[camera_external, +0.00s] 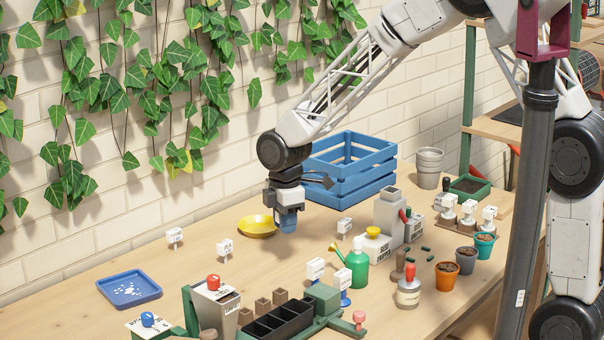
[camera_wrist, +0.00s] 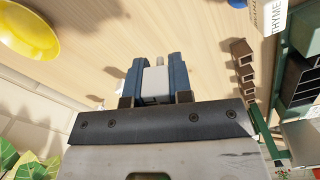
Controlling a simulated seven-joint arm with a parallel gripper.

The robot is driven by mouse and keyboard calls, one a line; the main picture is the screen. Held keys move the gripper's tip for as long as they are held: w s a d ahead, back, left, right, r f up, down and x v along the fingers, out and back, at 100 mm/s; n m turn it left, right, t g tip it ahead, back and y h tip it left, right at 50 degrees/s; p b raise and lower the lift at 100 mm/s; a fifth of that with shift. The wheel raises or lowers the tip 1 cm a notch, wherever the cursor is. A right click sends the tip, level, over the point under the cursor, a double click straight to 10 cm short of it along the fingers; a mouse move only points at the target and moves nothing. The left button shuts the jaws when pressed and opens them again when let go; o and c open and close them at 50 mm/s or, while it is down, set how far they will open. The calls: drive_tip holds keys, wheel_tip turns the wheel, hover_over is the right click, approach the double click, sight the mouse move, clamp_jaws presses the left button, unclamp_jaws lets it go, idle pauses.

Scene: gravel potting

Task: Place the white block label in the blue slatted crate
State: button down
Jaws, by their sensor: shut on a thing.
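My gripper (camera_external: 287,224) hangs above the table in front of the blue slatted crate (camera_external: 365,190), to its lower left in the external view. In the wrist view my gripper (camera_wrist: 156,82) has its blue fingers closed on a small white block with a pale stub, the white block label (camera_wrist: 156,84). No writing on it can be read. In the external view the held label is mostly hidden by the fingers. The crate stands at the back by the wall, open at the top, and looks empty as far as its inside shows.
A yellow dish (camera_external: 257,228) lies just left of my gripper. Other white labels (camera_external: 224,249) stand upright on the table. A black tray (camera_external: 278,322) is in front.

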drive_tip(key=shift+r, duration=2.85)
drive_tip(key=shift+w+r, duration=0.25)
drive_tip(key=w+d+n, duration=0.1)
drive_tip(key=w+d, duration=0.1)
drive_tip(key=w, duration=1.2)
drive_tip(key=w+d+n, duration=0.2)
drive_tip(key=w, duration=1.1)
drive_tip(key=w+d+n, duration=0.1)
drive_tip(key=w+d, duration=0.5)
drive_tip(key=w, duration=0.4)
drive_tip(key=w+d+n, duration=0.1)
drive_tip(key=w+d, duration=0.5)
drive_tip(key=w, duration=0.3)
drive_tip(key=f, duration=0.5)
drive_tip(key=shift+w+a, duration=0.15)
drive_tip(key=shift+a, duration=0.05)
drive_tip(key=shift+f, duration=0.15)
